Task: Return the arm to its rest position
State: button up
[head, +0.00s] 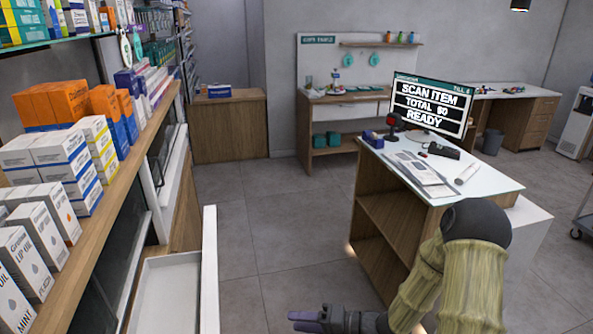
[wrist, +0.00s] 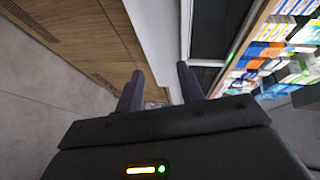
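My arm (head: 465,265) reaches in from the lower right of the head view, bent at the elbow. My gripper (head: 298,320) is at the bottom centre, pointing left toward the open white drawer, with floor between them in the picture. In the wrist view my gripper (wrist: 160,82) shows two dark purple fingers standing apart. No held object shows between them.
The open drawer (head: 208,270) juts out below the left shelf (head: 115,150) of boxed goods. A checkout counter (head: 440,180) with a till screen (head: 428,103) stands right, close behind my arm. Grey floor (head: 285,235) lies clear between them.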

jog(key=w+d+r+n+t+h, duration=0.2)
jog(key=w+d+h, duration=0.1)
jog(key=d+h, duration=0.85)
jog(key=s+d+r+g+h, duration=0.2)
jog(key=s+r, duration=0.4)
jog(key=s, duration=0.7)
jog(key=shift+m+g+h, duration=0.4)
jog(key=shift+g+h, duration=0.3)
jog(key=shift+h, duration=0.05)
jog(key=shift+d, duration=0.2)
